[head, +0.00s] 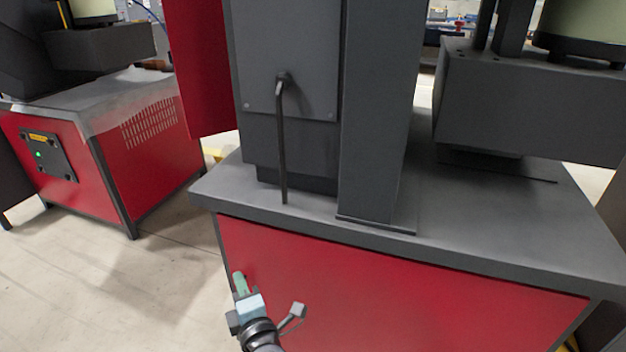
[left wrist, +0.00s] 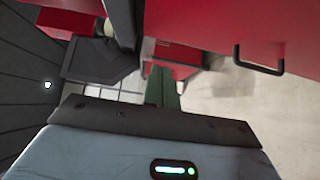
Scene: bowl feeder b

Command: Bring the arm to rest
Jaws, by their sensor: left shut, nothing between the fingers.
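My left gripper (head: 240,282) shows at the bottom of the head view, left of centre, with its green fingers together and nothing between them. It is in front of the red front panel of the machine base (head: 390,290), below the grey worktop edge. In the left wrist view the green fingers (left wrist: 162,88) are together at the middle, beyond the grey gripper body. I cannot tell the gap between the gripper and the red panel. My right gripper is not in view.
A grey column with a black handle (head: 281,130) stands on the worktop (head: 480,215). A dark block (head: 530,105) overhangs it at the right. Another red machine (head: 150,150) stands at the left. Pale floor (head: 90,290) lies clear between them. A red panel with a handle (left wrist: 258,62) shows in the left wrist view.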

